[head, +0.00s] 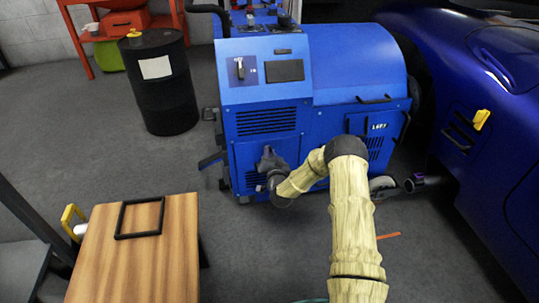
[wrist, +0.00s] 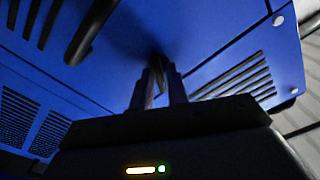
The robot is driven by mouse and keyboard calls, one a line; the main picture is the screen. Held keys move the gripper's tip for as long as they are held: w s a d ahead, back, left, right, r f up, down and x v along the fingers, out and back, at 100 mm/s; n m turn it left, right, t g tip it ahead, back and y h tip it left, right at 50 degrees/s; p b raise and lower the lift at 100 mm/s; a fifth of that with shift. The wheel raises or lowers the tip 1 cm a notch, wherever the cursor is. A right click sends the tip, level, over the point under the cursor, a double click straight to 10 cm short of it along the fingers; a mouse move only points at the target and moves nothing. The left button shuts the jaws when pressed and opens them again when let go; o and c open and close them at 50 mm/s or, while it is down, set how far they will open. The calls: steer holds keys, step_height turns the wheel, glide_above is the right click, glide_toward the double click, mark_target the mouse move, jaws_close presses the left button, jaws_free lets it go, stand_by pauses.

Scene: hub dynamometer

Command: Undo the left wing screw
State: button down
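The blue dynamometer hub (head: 262,90) stands ahead with a vented lower front panel. My gripper (head: 268,158) is at that panel, low on the hub's front left. In the wrist view my gripper (wrist: 159,88) points at the blue panel, its two dark fingers a narrow gap apart. A small dark part (wrist: 156,64) shows at and between the fingertips, against the panel. It may be the left wing screw, but it is too dark to tell, as is whether the fingers grip it. My gripper hides that spot in the head view.
A dark curved handle (wrist: 88,34) and vent slots are on the panel beside my gripper. A black drum (head: 163,90) stands left of the hub. A wooden table (head: 130,262) with a black frame is at front left. A blue car (head: 490,120) stands close on the right.

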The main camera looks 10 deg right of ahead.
steer(key=shift+a+n, duration=0.1)
steer(key=shift+n, duration=0.2)
steer(key=shift+r+n+p, duration=0.1)
steer(key=shift+n+p, duration=0.65)
steer(key=shift+n, duration=0.05)
steer(key=n+p, duration=0.1)
steer(key=n, duration=0.2)
steer(key=shift+a+n+p, duration=0.1)
steer(key=shift+n+p, duration=0.2)
steer(key=shift+p, duration=0.05)
steer(key=n+p, duration=0.1)
steer(key=n, duration=0.2)
steer(key=shift+n, duration=0.3)
steer(key=n+p, duration=0.1)
steer(key=n, duration=0.2)
steer(key=shift+a+n, duration=0.1)
steer(key=shift+n, duration=0.2)
steer(key=n+p, duration=0.1)
steer(key=n, duration=0.4)
steer(key=shift+f, duration=0.2)
steer(key=n, duration=0.6)
steer(key=shift+f, duration=0.1)
